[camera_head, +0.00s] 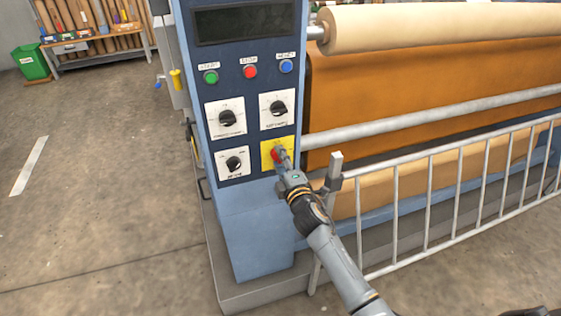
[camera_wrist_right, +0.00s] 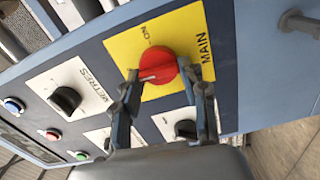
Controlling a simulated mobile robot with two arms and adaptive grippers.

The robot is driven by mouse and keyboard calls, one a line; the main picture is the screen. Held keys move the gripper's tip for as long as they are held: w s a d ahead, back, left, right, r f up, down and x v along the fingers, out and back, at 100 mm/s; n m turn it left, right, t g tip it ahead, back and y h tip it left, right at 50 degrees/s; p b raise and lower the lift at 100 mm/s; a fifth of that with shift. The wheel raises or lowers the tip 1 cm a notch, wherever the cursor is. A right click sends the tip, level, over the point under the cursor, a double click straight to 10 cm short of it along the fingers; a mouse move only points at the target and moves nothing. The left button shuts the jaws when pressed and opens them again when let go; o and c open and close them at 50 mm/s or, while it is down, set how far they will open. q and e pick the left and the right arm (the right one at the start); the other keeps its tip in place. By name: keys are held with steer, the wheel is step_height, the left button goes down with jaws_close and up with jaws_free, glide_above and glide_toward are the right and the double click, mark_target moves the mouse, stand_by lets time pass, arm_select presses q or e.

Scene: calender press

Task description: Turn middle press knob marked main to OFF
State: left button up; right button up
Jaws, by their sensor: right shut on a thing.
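The red main knob (camera_head: 275,155) sits on a yellow plate (camera_head: 268,145) at the lower right of the blue control panel. In the right wrist view the red knob (camera_wrist_right: 158,62) is round, on a yellow plate (camera_wrist_right: 122,50) lettered MAIN, with ON readable beside it. A white mark shows on the knob's lower left. No OFF label is readable. My right gripper (camera_head: 281,156) reaches in from the lower right, and in the wrist view its fingers (camera_wrist_right: 160,82) lie on either side of the knob, shut on it. My left gripper is not in view.
Black knobs on white plates (camera_head: 228,118) surround the yellow plate. Green, red and blue buttons (camera_head: 250,72) are above, under a dark display (camera_head: 240,25). A grey railing (camera_head: 430,190) stands close to my right arm, before the rollers. Open floor lies left.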

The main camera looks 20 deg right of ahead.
steer(key=shift+n, duration=0.5)
steer(key=o, duration=1.2)
steer(key=shift+c, duration=0.2)
steer(key=s, duration=1.2)
steer(key=shift+d, duration=0.2)
